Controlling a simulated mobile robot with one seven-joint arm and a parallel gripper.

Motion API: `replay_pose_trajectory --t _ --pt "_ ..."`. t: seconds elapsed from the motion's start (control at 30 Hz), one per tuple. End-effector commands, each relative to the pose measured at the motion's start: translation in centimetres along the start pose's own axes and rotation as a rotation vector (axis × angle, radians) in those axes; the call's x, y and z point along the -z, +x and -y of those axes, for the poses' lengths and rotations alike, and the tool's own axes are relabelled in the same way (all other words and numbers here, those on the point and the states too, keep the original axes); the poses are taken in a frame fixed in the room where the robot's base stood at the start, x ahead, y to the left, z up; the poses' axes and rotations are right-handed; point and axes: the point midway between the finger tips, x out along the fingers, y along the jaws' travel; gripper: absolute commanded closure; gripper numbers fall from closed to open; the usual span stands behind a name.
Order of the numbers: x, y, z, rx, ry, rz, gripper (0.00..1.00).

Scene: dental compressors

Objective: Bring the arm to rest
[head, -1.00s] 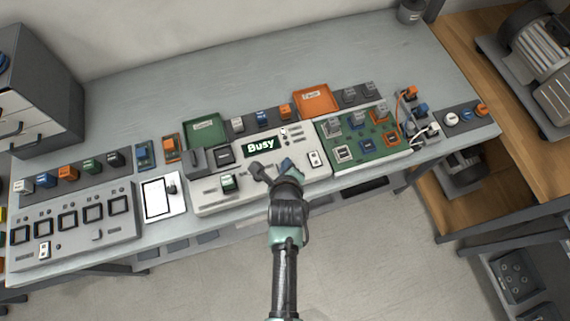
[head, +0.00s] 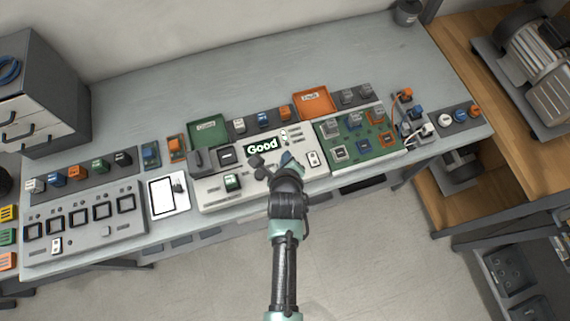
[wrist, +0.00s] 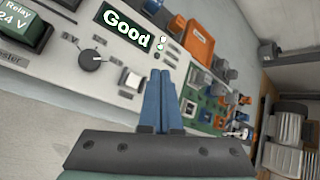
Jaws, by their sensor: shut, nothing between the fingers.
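My gripper (head: 286,160) is above the front part of the white tester panel in the head view. In the wrist view its two blue fingers (wrist: 164,100) are together with nothing between them. The tester's display (head: 262,146) reads "Good", and it also shows in the wrist view (wrist: 129,25). A relay marked 24 V (wrist: 22,22) sits in the tester's socket at the left of the wrist view; in the head view it is the green block (head: 232,182). A dark knob (wrist: 92,60) is on the panel left of my fingers. I cannot tell whether the fingers touch the panel.
A green tray (head: 208,133) and an orange tray (head: 314,102) stand behind the tester. A green circuit board (head: 360,148) with several blocks is on the right, near loose cables. A grey panel with several sockets (head: 80,230) is on the left.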

Motion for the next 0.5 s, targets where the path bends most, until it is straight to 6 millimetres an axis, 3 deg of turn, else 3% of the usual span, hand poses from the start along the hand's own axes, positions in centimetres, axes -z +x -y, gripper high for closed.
replay_pose_trajectory --t 0.47,0.5 --pt "-0.01 0.00 0.01 0.000 0.000 0.000 1.00" --pt "-0.75 0.04 0.84 0.017 -0.027 0.015 1.00"
